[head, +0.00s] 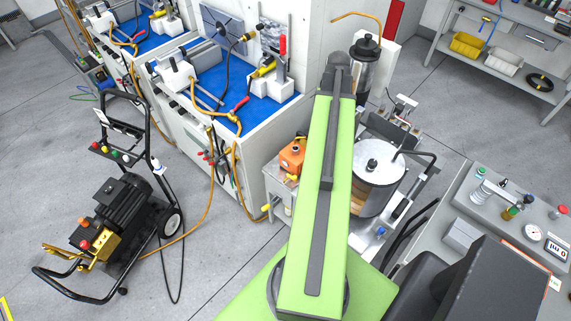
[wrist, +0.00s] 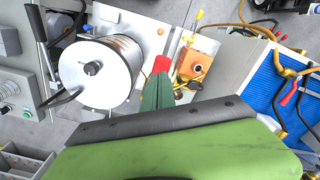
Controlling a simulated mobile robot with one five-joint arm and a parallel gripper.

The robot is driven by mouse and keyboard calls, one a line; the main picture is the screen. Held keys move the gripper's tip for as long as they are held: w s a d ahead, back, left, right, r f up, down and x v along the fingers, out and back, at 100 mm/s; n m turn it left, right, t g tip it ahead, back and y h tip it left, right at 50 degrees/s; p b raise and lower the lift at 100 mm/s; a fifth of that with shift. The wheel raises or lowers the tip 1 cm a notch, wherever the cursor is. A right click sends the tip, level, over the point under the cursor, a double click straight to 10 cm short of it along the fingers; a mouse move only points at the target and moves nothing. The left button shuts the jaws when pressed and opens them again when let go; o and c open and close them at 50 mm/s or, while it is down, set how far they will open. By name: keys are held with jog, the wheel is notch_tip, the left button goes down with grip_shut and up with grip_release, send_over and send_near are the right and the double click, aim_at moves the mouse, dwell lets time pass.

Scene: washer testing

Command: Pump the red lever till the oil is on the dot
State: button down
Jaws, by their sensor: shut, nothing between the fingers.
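My gripper (wrist: 159,82) shows in the wrist view as a narrow, dark green, tapered shape with its fingers together. A red piece (wrist: 161,64) is at its tip; I cannot tell whether it is part of the fingers or the end of the red lever. It overlaps the gap between a large metal cylinder (wrist: 97,72) and an orange box (wrist: 196,66) with a round port. In the head view the cylinder (head: 377,175) and the orange box (head: 292,156) stand on either side of my green arm, which hides my gripper. I cannot make out an oil level or dot.
A blue-topped bench (head: 210,85) with hoses and fittings stands at the back left. A wheeled black pump cart (head: 125,205) is on the floor at left. A grey table (head: 470,205) with a gauge (head: 533,231) is at right. Open floor lies between cart and bench.

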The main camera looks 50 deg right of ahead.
dwell(0.3)
notch_tip(320, 180, down, 12)
jog(key=b, duration=1.2)
notch_tip(320, 180, up, 13)
jog(key=p, duration=1.2)
jog(key=shift+f, duration=0.4)
jog(key=shift+f, duration=0.1)
notch_tip(320, 180, down, 12)
jog(key=b, duration=1.2)
notch_tip(320, 180, up, 13)
jog(key=p, duration=1.2)
jog(key=shift+f+p, duration=0.15)
jog(key=shift+p, duration=0.15)
jog(key=shift+f, duration=0.2)
